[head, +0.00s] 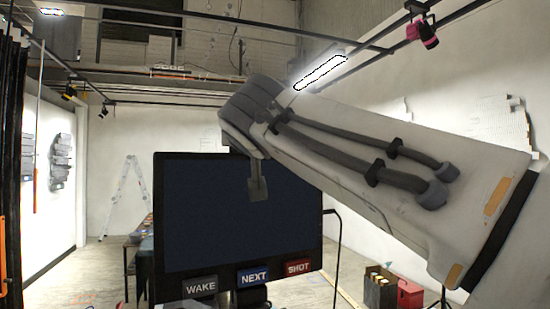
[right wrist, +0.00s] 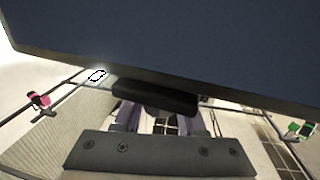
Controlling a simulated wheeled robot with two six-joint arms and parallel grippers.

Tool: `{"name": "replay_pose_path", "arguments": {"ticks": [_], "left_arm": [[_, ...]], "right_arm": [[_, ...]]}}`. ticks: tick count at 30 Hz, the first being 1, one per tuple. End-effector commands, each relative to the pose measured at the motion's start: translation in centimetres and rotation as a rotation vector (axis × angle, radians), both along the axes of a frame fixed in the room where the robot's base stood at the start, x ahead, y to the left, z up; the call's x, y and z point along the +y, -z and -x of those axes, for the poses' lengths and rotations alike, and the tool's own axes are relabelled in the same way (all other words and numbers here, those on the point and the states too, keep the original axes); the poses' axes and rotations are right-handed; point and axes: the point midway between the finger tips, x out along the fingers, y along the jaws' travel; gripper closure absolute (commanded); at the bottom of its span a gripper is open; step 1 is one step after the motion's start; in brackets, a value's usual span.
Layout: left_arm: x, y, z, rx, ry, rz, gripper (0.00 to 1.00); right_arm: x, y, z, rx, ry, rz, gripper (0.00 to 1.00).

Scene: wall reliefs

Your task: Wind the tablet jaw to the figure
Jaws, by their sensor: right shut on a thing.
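The tablet (head: 225,215) has a dark, blank screen and stands upright in the middle of the head view. Its underside and dark face (right wrist: 200,40) fill the top of the right wrist view. A black block (right wrist: 155,95), perhaps the tablet jaw, sits at the tablet's edge. My right gripper (right wrist: 160,110) is shut on this block, one finger at each side. My left gripper is not in view. No figure or scale on the jaw can be read.
Buttons marked WAKE (head: 200,287), NEXT (head: 253,276) and SHOT (head: 298,267) line the tablet's lower edge. Grey reliefs (head: 60,158) hang on the left wall. A ladder (head: 128,195) stands behind, and a red box (head: 410,294) is on the floor at right.

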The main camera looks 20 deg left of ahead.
Motion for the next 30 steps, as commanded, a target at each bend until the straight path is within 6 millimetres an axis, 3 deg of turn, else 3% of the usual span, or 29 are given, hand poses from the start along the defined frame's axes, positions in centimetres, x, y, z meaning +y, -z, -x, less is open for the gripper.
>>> {"name": "replay_pose_path", "arguments": {"ticks": [21,22,23,24,30], "left_arm": [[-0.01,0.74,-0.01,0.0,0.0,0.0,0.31],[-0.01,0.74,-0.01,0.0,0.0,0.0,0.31],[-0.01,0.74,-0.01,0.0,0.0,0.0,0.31],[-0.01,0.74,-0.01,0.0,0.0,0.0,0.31],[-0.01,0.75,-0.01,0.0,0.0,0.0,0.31]], "right_arm": [[-0.25,-0.02,-0.03,0.002,0.069,-0.005,1.0],[-0.25,-0.02,-0.03,0.002,0.068,-0.005,0.49],[-0.25,-0.02,-0.03,0.002,0.068,-0.005,0.38],[-0.25,-0.02,-0.03,0.001,0.068,-0.004,0.31],[-0.25,-0.01,-0.04,0.001,0.068,-0.003,0.31]]}}
